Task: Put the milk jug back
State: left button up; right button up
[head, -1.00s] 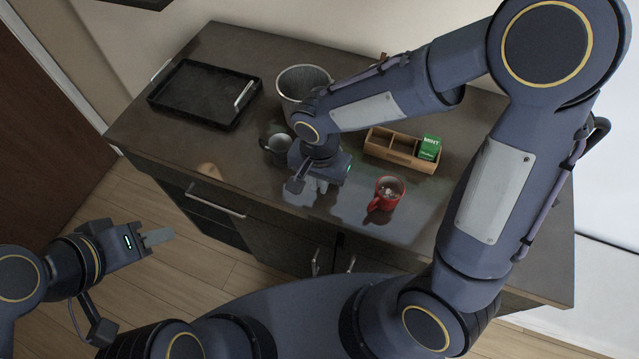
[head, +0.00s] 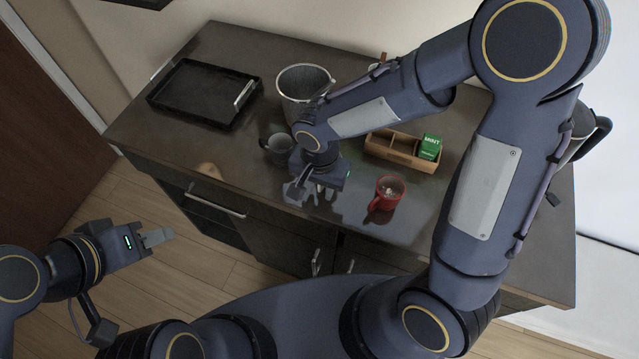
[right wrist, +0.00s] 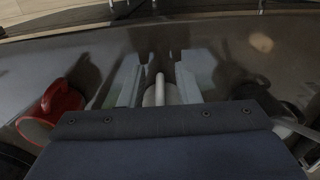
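A small white vessel with an upright handle, likely the milk jug (right wrist: 159,92), shows in the right wrist view between the fingers of my right gripper (right wrist: 159,80). The fingers stand apart on either side of the handle, with a gap visible; most of the body is hidden by the gripper housing. In the head view my right gripper (head: 312,190) is low over the counter's front part, between the dark mug and the red mug, and the jug is not clearly visible there. My left gripper (head: 158,237) is in front of the cabinet, away from the counter top, holding nothing visible.
On the counter (head: 245,150) stand a red mug (head: 384,194), a dark grey mug (head: 277,149), a metal bucket (head: 303,82), a black tray (head: 203,94) and a wooden box (head: 400,150) with green mint packets (head: 430,147). A partly hidden kettle (head: 583,135) stands right. The front left is clear.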

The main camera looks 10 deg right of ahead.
notch_tip(320, 180, up, 12)
jog(key=shift+r, duration=0.2)
jog(key=s+d+r+n+t+y, duration=0.2)
jog(key=s+d+n+t, duration=0.3)
jog(key=s+d, duration=0.6)
jog(key=shift+s+d+r+t+y, duration=0.35)
jog(key=shift+d+y, duration=0.25)
jog(key=shift+y, duration=0.3)
jog(key=shift+s, duration=0.1)
